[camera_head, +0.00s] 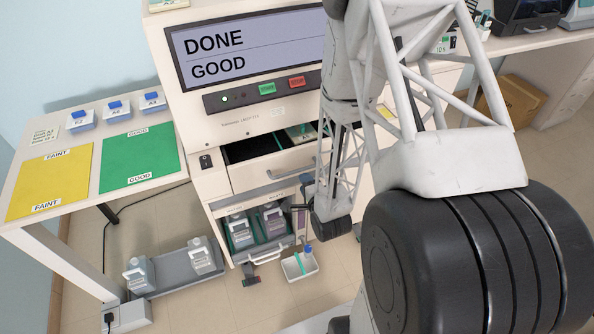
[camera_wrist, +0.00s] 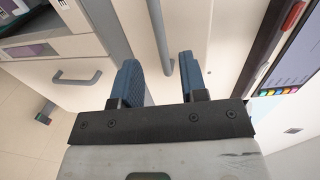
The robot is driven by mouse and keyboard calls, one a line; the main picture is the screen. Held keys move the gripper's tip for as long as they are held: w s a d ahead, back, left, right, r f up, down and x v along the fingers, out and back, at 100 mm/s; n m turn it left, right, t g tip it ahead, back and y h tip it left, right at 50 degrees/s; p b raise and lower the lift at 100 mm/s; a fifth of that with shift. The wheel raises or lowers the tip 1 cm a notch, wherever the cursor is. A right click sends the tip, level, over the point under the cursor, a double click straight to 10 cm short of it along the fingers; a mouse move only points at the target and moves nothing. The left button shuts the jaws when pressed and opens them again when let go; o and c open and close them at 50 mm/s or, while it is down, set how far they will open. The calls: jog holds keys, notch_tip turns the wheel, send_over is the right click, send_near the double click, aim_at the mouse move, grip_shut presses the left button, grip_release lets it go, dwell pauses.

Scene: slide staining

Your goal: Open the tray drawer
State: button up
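The tray drawer (camera_head: 262,178) is a pale front under the screen of the staining machine. In the head view it stands pulled out, with a dark interior and a green-and-white labelled item (camera_head: 301,133) at its right. Its grey bar handle (camera_head: 292,171) is partly hidden by my arm. In the wrist view, the handle (camera_wrist: 162,40) lies in line with the gap between the blue fingers of my gripper (camera_wrist: 161,82). The fingers are apart, with space on both sides of the bar. I cannot tell how deep the handle sits between them. In the head view my arm mostly hides the gripper.
Below the drawer, a compartment (camera_head: 232,218) holds bottles. Another grey handle (camera_wrist: 78,77) shows left of the fingers. A small white tray (camera_head: 299,267) is on the floor. A side table (camera_head: 72,150) stands left. The machine screen (camera_head: 245,45) reads DONE, GOOD.

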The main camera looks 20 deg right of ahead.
aim_at(297, 171)
jog(key=shift+w, duration=0.1)
dwell(0.3)
jog(key=shift+x, duration=3.85)
grip_shut()
